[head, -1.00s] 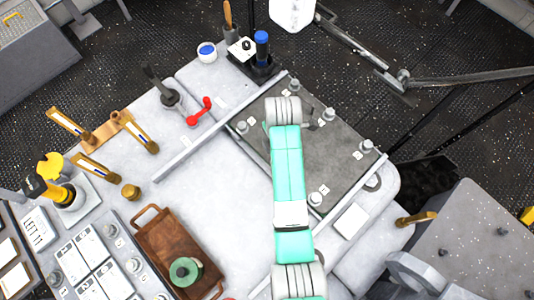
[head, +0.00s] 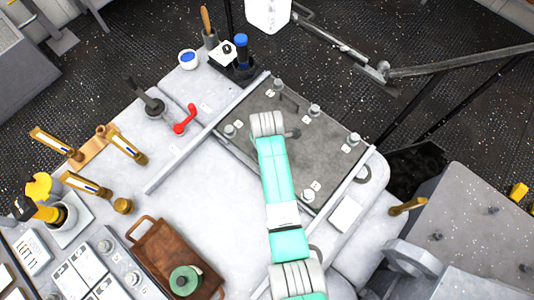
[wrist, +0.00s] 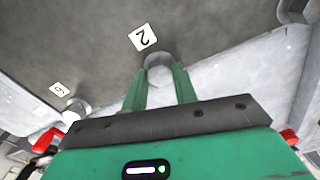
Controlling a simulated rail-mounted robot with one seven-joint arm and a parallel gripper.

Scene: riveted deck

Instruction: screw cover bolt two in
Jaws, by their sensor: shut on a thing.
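The dark grey cover plate (head: 325,150) lies on the pale deck with several bolts along its edges. In the wrist view the bolt (wrist: 159,68) beside the label marked 2 (wrist: 142,37) shows a round pale head at the plate's edge. My gripper (wrist: 160,78) has its two green fingers on either side of this bolt and is shut on it. How deep the bolt sits is hidden by the fingers. In the head view my own arm covers the gripper and this bolt.
Another bolt (wrist: 78,110) stands beside the label 6 (wrist: 60,89). A pale rail (head: 205,135) runs along the plate's left side. A red-handled lever (head: 185,120), brass levers (head: 127,145) and a brown tray (head: 165,255) stand left. The deck between tray and plate is clear.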

